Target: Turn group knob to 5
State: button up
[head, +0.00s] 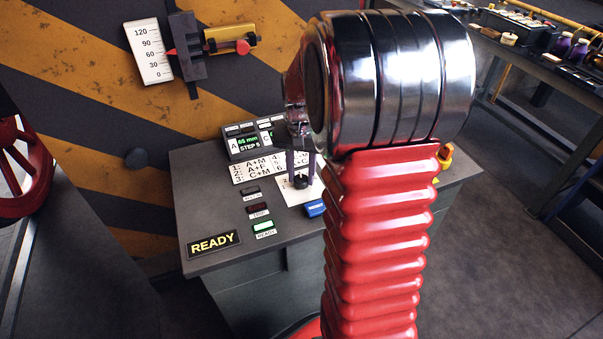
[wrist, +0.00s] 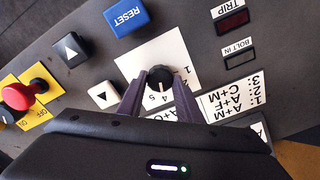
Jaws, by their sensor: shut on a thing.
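The group knob (wrist: 160,76) is a small black round knob on a white card on the console top. A pale mark on it points down in the wrist view, toward the printed 4 or 5; I cannot tell exactly which. My gripper (wrist: 158,84) has its two dark fingers on either side of the knob, shut on it. In the head view my gripper (head: 301,162) reaches down to the knob (head: 300,181), and my arm hides part of the console.
A red wheel (head: 22,165) stands at left.

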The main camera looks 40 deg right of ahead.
aim_at(302, 179)
jog(key=m, duration=0.5)
jog(key=shift+m, duration=0.4)
jog(key=o, duration=1)
jog(key=shift+o, duration=0.2)
notch_tip(302, 179, up, 14)
jog(key=shift+f, duration=0.15)
dwell(0.6)
